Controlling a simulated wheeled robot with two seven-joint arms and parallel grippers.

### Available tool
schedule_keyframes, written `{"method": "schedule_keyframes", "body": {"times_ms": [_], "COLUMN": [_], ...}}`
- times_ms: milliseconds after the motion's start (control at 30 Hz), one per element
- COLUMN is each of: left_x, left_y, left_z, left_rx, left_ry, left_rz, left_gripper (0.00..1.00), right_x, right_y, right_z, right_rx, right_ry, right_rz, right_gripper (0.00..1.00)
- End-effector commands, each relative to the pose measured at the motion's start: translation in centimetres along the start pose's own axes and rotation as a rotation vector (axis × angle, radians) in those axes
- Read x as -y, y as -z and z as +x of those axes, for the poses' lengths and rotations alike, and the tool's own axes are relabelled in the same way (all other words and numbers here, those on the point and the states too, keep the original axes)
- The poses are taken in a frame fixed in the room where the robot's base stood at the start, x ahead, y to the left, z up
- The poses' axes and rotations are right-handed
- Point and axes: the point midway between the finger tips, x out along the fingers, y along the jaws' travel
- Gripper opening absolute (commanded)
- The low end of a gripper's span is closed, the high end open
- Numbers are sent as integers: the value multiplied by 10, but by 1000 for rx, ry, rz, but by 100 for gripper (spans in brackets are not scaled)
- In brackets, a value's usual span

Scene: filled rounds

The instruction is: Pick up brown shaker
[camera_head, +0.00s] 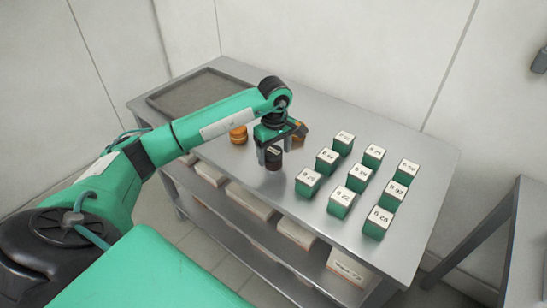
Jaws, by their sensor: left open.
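A small dark brown shaker (273,161) stands on the metal table, close to its front edge. My left gripper (273,151) points down over it and is open, with its fingers around or just beside the shaker's upper part. I cannot tell whether they touch it. The gripper hides part of the shaker's top. My right gripper is not in view.
An orange jar (238,134) stands left of the gripper, and another orange-brown item (299,132) is partly hidden just behind it. Several green-and-white labelled boxes (342,201) stand in rows to the right. A dark tray (187,98) lies at the table's back left.

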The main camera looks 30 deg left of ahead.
Motion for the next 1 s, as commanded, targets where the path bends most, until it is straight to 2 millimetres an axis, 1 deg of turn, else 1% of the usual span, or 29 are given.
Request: {"method": "schedule_keyframes", "body": {"times_ms": [33,233,333,500,533,667,700,767,800,1000], "left_x": [2,2,2,2,2,2,2,2,2,2], "left_y": [1,3,3,3,3,3,3,3,3,3], "left_z": [4,28,31,32,32,32,32,32,32,31], "left_rx": [2,1,1,0,0,0,0,0,0,0], "left_ry": [5,1,-1,-1,-1,-1,-1,-1,-1,-1], "left_rz": [-1,-1,0,0,0,0,0,0,0,0], "left_gripper": [75,75,75,75,73,47,39,27,24,24], "right_x": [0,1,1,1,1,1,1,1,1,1], "right_y": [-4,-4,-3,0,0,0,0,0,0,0], "right_z": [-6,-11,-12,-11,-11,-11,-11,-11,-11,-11], "right_rx": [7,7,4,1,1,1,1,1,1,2], "right_ry": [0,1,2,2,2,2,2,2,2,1], "right_rz": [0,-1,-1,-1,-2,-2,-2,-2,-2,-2], "right_gripper": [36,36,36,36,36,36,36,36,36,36]}}
